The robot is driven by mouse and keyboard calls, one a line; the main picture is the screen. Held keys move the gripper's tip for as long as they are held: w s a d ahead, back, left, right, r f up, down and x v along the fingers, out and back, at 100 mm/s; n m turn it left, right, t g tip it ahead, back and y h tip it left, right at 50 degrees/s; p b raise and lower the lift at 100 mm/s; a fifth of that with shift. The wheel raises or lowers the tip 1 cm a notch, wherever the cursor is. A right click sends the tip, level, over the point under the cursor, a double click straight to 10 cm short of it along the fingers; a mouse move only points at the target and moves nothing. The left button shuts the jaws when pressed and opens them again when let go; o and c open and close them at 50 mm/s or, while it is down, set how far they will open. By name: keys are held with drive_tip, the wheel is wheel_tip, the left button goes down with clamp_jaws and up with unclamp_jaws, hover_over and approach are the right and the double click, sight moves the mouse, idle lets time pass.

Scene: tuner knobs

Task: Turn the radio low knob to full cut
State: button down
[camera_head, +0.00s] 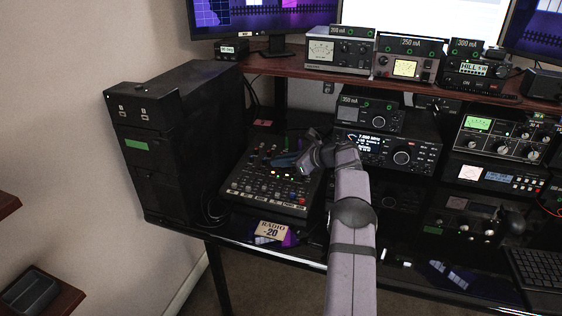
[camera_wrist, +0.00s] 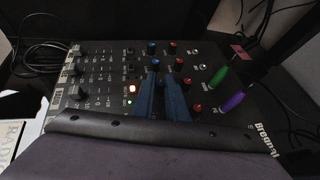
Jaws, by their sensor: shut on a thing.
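The black mixer (camera_head: 240,183) lies on the desk, with faders on one side and rows of small coloured knobs; it also fills the wrist view (camera_wrist: 115,62). My gripper (camera_head: 284,160) is over its upper middle. In the wrist view my gripper's two blue fingers (camera_wrist: 160,80) point down at the panel, shut on a small knob in the row of blue knobs (camera_wrist: 155,62). The fingers mostly hide that knob, so its pointer and label cannot be read. Red knobs (camera_wrist: 187,82) stand beside the fingers. I cannot tell which knob is labelled radio low.
A card reading "RADIO -20" (camera_head: 270,230) stands before the mixer. A black computer tower (camera_head: 165,150) stands left. Radios (camera_head: 385,150) stand right, under a shelf (camera_head: 280,66). Cables lie behind the mixer.

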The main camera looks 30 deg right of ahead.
drive_tip(key=shift+w+d+r, duration=0.15)
drive_tip(key=shift+d+r, duration=0.15)
drive_tip(key=shift+r, duration=0.15)
drive_tip(key=c, duration=1.9)
unclamp_jaws()
drive_tip(key=shift+c, duration=0.2)
drive_tip(key=shift+o, duration=0.7)
drive_tip(key=shift+f, duration=0.25)
drive_tip(key=shift+f, duration=0.15)
drive_tip(key=shift+b+v, duration=0.4)
drive_tip(key=shift+v, duration=3.3)
drive_tip(key=shift+a, duration=0.1)
